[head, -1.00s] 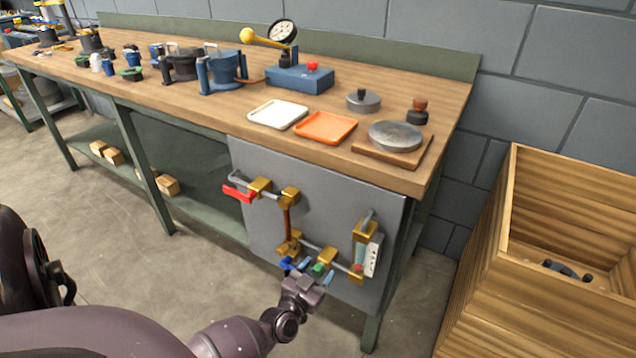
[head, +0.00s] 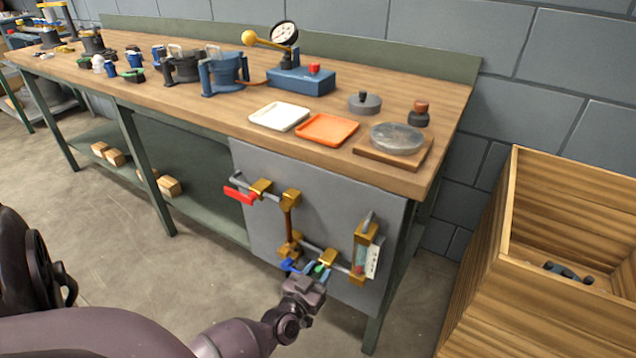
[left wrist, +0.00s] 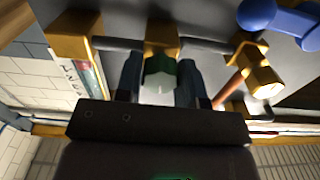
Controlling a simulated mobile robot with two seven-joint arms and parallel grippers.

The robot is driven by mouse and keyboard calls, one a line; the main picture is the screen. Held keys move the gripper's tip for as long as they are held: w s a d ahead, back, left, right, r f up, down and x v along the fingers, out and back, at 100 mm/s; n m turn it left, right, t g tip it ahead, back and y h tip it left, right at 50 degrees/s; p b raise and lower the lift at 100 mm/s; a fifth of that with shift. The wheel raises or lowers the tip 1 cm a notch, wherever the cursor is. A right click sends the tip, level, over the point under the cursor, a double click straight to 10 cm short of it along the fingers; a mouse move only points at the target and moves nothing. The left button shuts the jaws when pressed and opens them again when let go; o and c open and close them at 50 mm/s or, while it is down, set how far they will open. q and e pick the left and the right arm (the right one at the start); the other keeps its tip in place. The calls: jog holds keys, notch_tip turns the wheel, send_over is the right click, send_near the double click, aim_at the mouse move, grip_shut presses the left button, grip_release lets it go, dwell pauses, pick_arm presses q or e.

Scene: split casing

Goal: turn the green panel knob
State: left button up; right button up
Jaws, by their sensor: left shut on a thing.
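The green knob (head: 320,267) sits low on the grey panel at the front of the workbench, below a brass fitting (head: 327,256). My left gripper (head: 309,273) is at the knob, coming from the front. In the left wrist view the green knob (left wrist: 162,77) lies between the two blue fingers of my left gripper (left wrist: 160,85), which are shut on it. The palm hides part of the view below the knob. My right gripper is not in view.
A blue handle (head: 293,267) is close on the left of the gripper. A red lever (head: 239,196) and a sight tube (head: 367,258) are also on the panel (head: 260,230). A wooden crate (head: 480,265) stands at the right. The floor in front is clear.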

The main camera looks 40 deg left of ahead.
pick_arm(q)
jog(key=n, duration=0.5)
jog(key=shift+f, duration=0.1)
jog(key=n, duration=0.5)
jog(key=shift+s+f+n+b, duration=0.1)
jog(key=shift+n+b, duration=0.2)
jog(key=shift+n, duration=0.1)
jog(key=n, duration=0.2)
jog(key=shift+n, duration=0.3)
jog(key=shift+n+b, duration=0.35)
jog(key=shift+n, duration=1.65)
jog(key=shift+n+b, duration=0.3)
jog(key=shift+n, duration=0.1)
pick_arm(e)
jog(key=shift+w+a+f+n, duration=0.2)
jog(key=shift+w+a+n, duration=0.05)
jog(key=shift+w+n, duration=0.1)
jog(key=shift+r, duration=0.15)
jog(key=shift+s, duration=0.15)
pick_arm(q)
jog(key=o, duration=0.9)
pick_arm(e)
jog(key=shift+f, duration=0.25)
